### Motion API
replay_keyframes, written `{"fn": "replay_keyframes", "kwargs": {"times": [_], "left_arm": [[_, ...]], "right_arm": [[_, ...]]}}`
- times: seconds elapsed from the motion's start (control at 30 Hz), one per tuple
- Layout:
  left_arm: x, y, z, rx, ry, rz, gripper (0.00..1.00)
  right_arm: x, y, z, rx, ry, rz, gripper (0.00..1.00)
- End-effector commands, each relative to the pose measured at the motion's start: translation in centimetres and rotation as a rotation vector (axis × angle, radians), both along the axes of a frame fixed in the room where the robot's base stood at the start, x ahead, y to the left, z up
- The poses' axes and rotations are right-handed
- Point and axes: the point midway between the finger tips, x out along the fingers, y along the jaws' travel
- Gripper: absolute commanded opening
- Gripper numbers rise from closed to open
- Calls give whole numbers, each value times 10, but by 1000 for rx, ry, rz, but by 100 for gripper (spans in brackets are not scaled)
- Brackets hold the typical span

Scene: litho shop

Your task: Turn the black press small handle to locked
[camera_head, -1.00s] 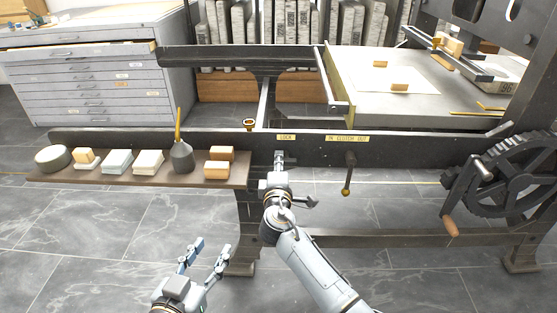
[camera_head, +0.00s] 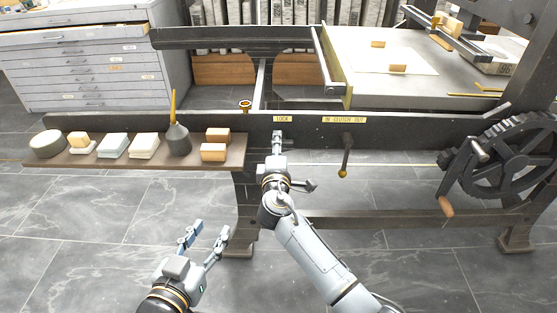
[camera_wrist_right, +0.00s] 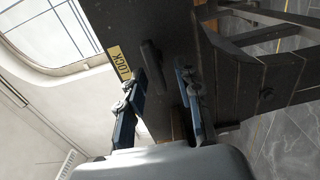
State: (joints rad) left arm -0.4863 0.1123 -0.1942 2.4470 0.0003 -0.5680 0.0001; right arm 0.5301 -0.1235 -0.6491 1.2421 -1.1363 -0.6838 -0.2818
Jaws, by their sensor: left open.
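The press beam (camera_head: 400,128) carries a yellow LOCK label (camera_head: 283,118). The small black handle (camera_wrist_right: 151,58) stands out from the beam beside the LOCK label (camera_wrist_right: 118,62) in the right wrist view. In the head view my right gripper hides it. My right gripper (camera_head: 277,135) is at the beam just below the label. In the wrist view its two fingers (camera_wrist_right: 161,78) are apart, with the handle just past the tips and in line with the gap. Contact cannot be told. My left gripper (camera_head: 208,230) is open and empty, low in front of the press.
A brass-knobbed lever (camera_head: 346,155) hangs right of my right gripper by the IN CLUTCH OUT label (camera_head: 344,119). A shelf (camera_head: 100,163) with blocks and a bottle juts out at left. A geared wheel with a crank (camera_head: 500,160) stands at right.

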Motion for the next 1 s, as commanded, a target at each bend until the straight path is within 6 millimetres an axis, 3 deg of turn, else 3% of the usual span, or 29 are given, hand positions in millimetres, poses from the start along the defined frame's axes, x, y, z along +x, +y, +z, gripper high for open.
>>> {"fn": "replay_keyframes", "kwargs": {"times": [0.53,0.7,1.0], "left_arm": [[0,0,0,0,0,1,45],[0,0,0,0,0,1,45],[0,0,0,0,0,1,45]], "right_arm": [[-96,-3,-3,0,6,-5,34],[-109,-4,-3,-2,6,-6,34],[-111,-4,-2,-2,5,-7,34]]}}
